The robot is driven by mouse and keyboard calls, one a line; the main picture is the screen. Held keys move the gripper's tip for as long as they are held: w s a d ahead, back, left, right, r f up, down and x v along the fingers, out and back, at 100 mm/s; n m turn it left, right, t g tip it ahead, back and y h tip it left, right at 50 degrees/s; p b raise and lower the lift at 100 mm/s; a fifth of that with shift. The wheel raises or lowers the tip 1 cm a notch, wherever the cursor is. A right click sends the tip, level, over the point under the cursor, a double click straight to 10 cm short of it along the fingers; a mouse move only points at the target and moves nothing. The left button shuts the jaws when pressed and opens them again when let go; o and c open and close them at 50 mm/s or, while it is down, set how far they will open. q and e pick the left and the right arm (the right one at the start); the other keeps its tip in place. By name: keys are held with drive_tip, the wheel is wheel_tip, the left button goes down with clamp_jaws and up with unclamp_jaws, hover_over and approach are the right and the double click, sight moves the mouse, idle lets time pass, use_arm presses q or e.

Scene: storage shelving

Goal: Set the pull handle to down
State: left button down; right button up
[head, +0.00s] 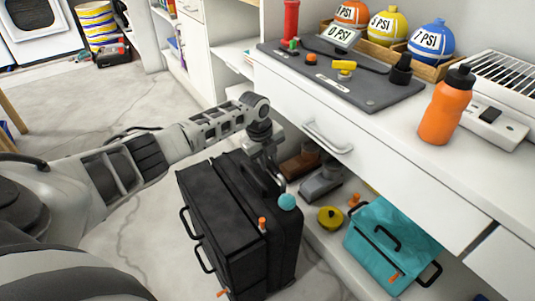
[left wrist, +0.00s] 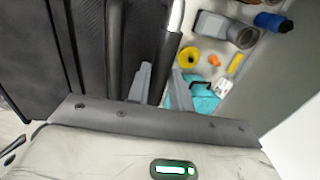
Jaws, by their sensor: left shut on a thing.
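A black suitcase (head: 222,232) stands upright on the floor in front of the white counter. Its black pull handle (head: 264,178) shows at the top, partly hidden by my left gripper (head: 268,158). In the left wrist view the dark bar of the handle (left wrist: 163,62) runs between the two grey fingers of my left gripper (left wrist: 160,88), which is shut on it. The suitcase fabric (left wrist: 85,40) fills the left of that view. I cannot tell how far the handle stands out. My right gripper is not in view.
The counter drawer (head: 330,135) is close to the right of my left arm. A teal bag (head: 390,245) and a yellow round object (head: 330,217) sit on the low shelf beside the suitcase. An orange bottle (head: 443,110) stands on the counter. Floor to the left is clear.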

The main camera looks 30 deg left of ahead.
use_arm(q)
drive_tip(key=shift+s+f, duration=0.1)
drive_tip(key=shift+f, duration=0.1)
drive_tip(key=c, duration=1.3)
unclamp_jaws()
drive_tip(key=shift+o, duration=0.2)
wheel_tip(320, 180, up, 16)
drive_tip(key=s+a+p, duration=0.1)
drive_tip(key=s+p, duration=0.1)
drive_tip(key=p, duration=0.3)
drive_tip(key=shift+s+f+p, duration=0.2)
drive_tip(key=shift+s+p, duration=0.1)
drive_tip(key=shift+s, duration=0.05)
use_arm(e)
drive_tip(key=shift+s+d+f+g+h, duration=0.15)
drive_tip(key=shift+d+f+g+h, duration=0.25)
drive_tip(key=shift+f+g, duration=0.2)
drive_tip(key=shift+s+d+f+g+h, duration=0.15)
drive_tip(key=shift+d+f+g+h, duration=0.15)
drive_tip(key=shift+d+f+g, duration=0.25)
use_arm(q)
drive_tip(key=shift+a, duration=0.1)
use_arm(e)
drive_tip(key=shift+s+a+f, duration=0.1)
